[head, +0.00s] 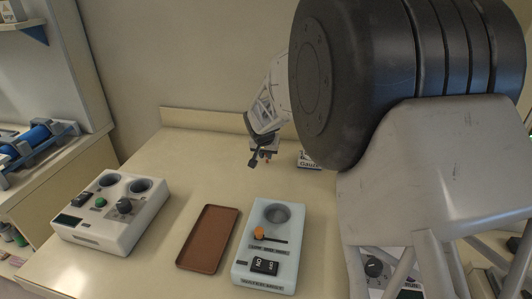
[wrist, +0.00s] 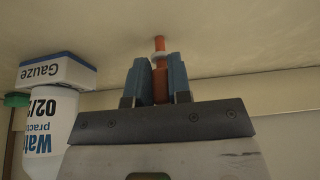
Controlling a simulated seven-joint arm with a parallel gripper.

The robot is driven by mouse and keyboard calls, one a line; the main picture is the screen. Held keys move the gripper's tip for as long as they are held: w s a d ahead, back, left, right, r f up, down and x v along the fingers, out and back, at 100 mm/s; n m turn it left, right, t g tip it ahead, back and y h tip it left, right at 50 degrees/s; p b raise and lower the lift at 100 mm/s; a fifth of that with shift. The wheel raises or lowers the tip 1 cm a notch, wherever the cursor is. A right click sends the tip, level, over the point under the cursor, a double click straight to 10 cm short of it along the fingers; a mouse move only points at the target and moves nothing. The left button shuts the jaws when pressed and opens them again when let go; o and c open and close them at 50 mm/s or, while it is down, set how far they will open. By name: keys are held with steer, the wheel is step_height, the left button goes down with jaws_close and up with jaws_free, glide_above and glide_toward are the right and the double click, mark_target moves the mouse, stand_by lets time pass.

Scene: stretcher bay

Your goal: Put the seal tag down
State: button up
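My gripper (wrist: 160,75) has two blue fingers, and they are shut on a slim orange-red piece, which I take to be the seal tag (wrist: 159,45). The piece sticks out beyond the fingertips and has a pale collar; its lower part is between the fingers. In the head view my gripper (head: 264,153) is over the back of the table, with a small orange bit of the tag (head: 267,160) just showing below it. Whether the tag touches the tabletop cannot be told.
A brown tray (head: 207,239), a pale blue device (head: 290,233) and a white control box (head: 112,211) are nearer. The back left tabletop (head: 195,165) is clear.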

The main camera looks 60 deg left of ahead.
steer(key=o, duration=0.5)
steer(key=v, duration=0.7)
steer(key=shift+r, duration=0.35)
steer(key=shift+s+d, duration=0.1)
stand_by(0.4)
